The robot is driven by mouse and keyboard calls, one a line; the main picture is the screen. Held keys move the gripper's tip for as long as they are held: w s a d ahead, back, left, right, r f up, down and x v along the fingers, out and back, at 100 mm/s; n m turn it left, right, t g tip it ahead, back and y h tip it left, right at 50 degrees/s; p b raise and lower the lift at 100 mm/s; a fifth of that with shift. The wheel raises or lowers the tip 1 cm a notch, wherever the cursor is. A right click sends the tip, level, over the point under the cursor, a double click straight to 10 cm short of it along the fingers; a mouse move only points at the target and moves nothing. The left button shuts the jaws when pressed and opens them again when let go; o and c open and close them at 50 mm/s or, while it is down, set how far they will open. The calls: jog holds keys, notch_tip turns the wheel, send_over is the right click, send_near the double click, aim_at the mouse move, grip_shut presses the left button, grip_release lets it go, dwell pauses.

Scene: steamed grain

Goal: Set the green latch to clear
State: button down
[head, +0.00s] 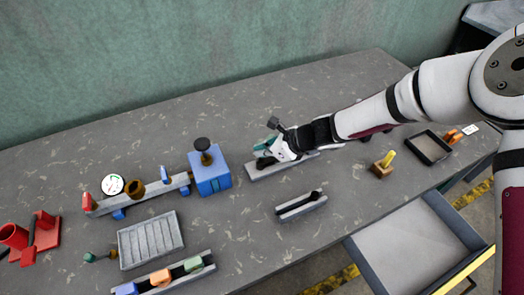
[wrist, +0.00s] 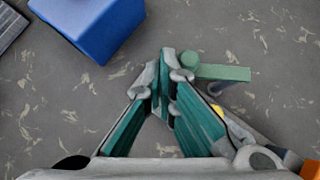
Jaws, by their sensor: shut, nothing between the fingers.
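The green latch (wrist: 225,72) shows in the wrist view as a flat green bar with a round green knob at its left end. It lies just right of my gripper's tips. My gripper (wrist: 168,62) is shut and empty, its fingertips close beside the knob; I cannot tell whether they touch it. In the head view my gripper (head: 266,158) is low over a grey base strip (head: 282,170) at mid-table. There the gripper hides most of the latch, and its setting cannot be read.
A blue box (head: 210,180) with a dark knob stands left of my gripper. A grey strip with a black handle (head: 299,205) lies in front. A ribbed tray (head: 151,240), a row of coloured blocks (head: 160,277) and an open drawer (head: 415,245) are nearer the front.

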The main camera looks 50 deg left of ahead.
jog(key=shift+w, duration=0.15)
dwell(0.5)
jog(key=shift+w+b, duration=0.65)
jog(key=shift+w, duration=0.35)
jog(key=shift+w+d, duration=0.15)
jog(key=shift+d, duration=0.2)
jog(key=d+r, duration=0.7)
jog(key=d, duration=0.3)
jog(key=shift+s+d, duration=0.15)
jog(key=shift+s, duration=0.15)
jog(key=shift+r, duration=0.1)
